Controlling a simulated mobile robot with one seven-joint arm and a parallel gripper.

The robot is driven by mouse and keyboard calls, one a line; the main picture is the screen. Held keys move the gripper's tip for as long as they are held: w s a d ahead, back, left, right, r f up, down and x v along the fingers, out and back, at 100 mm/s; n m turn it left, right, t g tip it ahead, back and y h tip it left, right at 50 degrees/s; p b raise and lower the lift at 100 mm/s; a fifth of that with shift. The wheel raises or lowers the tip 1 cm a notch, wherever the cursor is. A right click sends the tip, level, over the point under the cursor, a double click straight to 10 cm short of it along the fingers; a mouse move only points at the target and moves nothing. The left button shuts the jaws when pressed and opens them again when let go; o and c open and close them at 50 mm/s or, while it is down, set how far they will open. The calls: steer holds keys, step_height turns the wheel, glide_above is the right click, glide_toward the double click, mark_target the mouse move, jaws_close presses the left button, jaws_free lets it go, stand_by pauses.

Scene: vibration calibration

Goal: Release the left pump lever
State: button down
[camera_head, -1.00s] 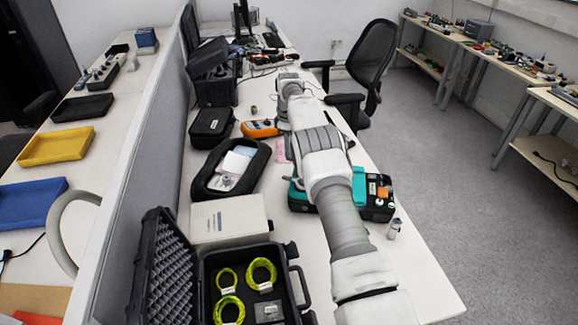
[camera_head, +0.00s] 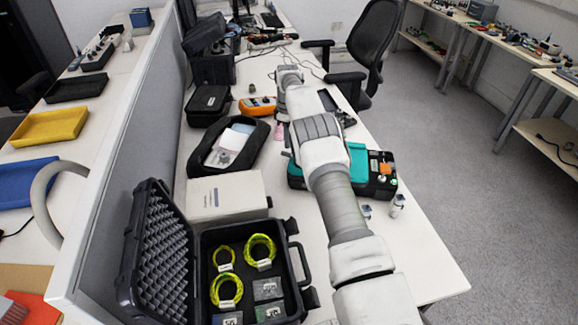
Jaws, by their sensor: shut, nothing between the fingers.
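A teal and black boxy device (camera_head: 380,181) sits on the bench under my arm, with small orange and green parts on its right end. My arm covers its middle, and its left part shows only as a strip beside the arm. I cannot make out a left pump lever in this view. My arm reaches from the lower right up and away over the bench, passing above the device. My gripper does not show; the far end of the arm ends in a rounded joint and hides what is below it.
An open black case (camera_head: 205,289) with yellow-green coils stands at the front left. Behind it are a white box (camera_head: 227,195), a black tray (camera_head: 197,178) and an orange meter (camera_head: 258,106). Small metal parts (camera_head: 397,204) stand right of the device. The front right bench is clear.

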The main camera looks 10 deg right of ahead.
steer(key=s+a+f+n, duration=0.1)
steer(key=n, duration=0.1)
steer(key=shift+s+a+n, duration=0.1)
steer(key=shift+a+n, duration=0.05)
steer(key=shift+n, duration=0.15)
steer(key=s+n+b, duration=0.2)
steer(key=s+n, duration=0.5)
steer(key=n, duration=0.6)
step_height(320, 180, up, 7)
steer(key=p, duration=0.4)
steer(key=shift+a+p, duration=0.4)
steer(key=shift+a, duration=0.05)
steer(key=shift+s, duration=0.1)
